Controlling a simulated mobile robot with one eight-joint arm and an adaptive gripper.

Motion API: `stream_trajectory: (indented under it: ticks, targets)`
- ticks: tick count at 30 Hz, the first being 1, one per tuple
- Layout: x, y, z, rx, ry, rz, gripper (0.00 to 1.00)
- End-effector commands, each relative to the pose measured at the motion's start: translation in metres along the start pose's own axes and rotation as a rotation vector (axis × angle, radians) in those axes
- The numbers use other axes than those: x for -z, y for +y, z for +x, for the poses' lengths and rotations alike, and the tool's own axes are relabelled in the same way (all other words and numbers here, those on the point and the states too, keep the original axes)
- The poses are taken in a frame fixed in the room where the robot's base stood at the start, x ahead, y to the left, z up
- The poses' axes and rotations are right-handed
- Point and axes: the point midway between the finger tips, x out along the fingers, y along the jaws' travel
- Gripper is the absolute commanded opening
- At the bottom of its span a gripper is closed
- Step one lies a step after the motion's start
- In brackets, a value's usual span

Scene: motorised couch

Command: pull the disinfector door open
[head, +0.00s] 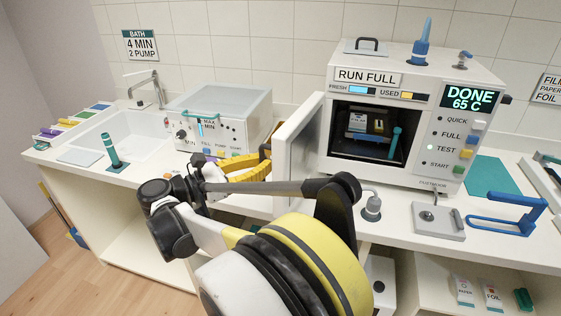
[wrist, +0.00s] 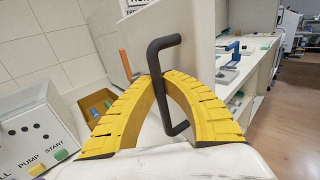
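The disinfector (head: 385,110) is a white box on the counter at the right in the head view. Its display reads DONE 65 C. Its white door (head: 297,150) stands swung out to the left, and the dark chamber (head: 368,130) with items inside is exposed. In the wrist view the door (wrist: 190,45) carries a dark bent bar handle (wrist: 165,42). My gripper (wrist: 159,76) has yellow curved fingers that close on the handle, one on each side. In the head view the yellow fingers (head: 243,166) are left of the door, and the handle is mostly hidden.
A white bath unit (head: 222,115) with buttons stands left of the door, close to my gripper. A sink (head: 125,138) lies further left. A grey pad with a knob (head: 436,217) and a blue handle-like item (head: 508,212) lie on the right counter.

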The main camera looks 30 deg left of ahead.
Motion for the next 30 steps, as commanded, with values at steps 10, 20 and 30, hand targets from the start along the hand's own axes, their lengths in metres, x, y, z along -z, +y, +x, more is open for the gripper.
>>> stream_trajectory:
  ticks: [10, 20, 30]
  targets:
    - [0.0013, 0.0064, -0.0039, 0.014, 0.002, -0.001, 0.0]
    - [0.0009, 0.0063, -0.0032, 0.014, 0.001, 0.0, 0.34]
    - [0.0004, 0.0064, -0.0078, 0.015, 0.0, 0.0, 0.34]
